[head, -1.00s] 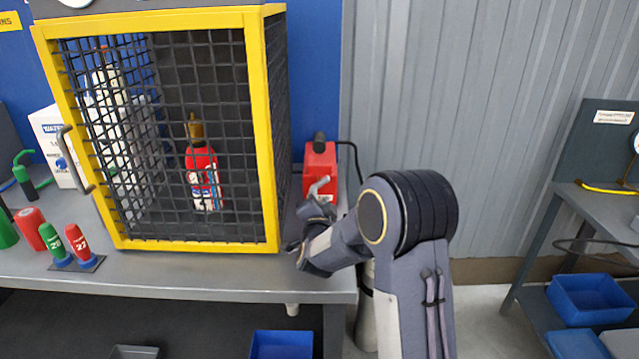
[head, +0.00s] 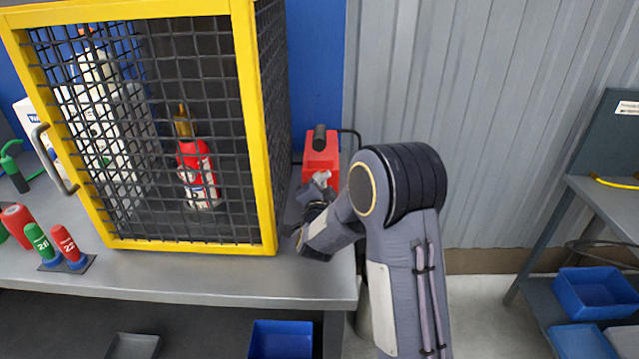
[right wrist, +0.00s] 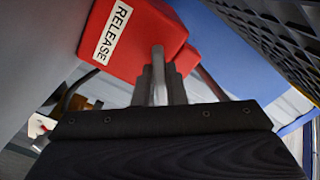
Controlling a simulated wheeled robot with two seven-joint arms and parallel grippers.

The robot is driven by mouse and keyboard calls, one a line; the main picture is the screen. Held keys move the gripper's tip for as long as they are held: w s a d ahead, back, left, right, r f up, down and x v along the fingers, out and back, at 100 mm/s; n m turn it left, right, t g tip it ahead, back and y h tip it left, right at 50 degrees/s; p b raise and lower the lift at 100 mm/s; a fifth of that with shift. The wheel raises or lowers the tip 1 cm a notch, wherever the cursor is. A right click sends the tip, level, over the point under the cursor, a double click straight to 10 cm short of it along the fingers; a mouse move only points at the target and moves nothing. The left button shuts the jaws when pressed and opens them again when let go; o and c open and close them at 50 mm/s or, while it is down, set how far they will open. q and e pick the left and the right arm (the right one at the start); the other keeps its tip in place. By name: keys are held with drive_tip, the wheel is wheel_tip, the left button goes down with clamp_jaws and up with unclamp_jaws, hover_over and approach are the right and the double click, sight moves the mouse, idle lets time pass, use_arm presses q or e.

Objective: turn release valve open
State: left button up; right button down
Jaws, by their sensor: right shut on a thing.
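The release valve is a red box (head: 321,148) with a black top knob, standing on the bench right of the yellow-framed cage. In the right wrist view the red box (right wrist: 135,40) carries a white RELEASE label, and a grey metal lever (right wrist: 158,70) stands out from it. My right gripper (head: 318,187) is at the front of the box, shut on the lever; its fingers (right wrist: 162,88) line up with the lever in the wrist view. My wrist hides most of the lever in the head view. My left gripper is not in view.
Red and green tagged cylinders (head: 65,243) sit at the bench's front left. Blue bins (head: 592,292) are on the right shelf. A grey corrugated wall is behind.

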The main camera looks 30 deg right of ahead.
drive_tip(key=shift+f+n+b, duration=0.2)
drive_tip(key=shift+n+b, duration=0.6)
drive_tip(key=shift+n, duration=0.1)
drive_tip(key=shift+r+n, duration=0.15)
drive_tip(key=shift+n, duration=0.95)
drive_tip(key=c, duration=1.5)
unclamp_jaws()
drive_tip(key=shift+s, duration=0.1)
drive_tip(key=b+v, duration=0.1)
drive_tip(key=v, duration=0.6)
drive_tip(key=shift+s+a, duration=0.15)
drive_tip(key=shift+s, duration=0.2)
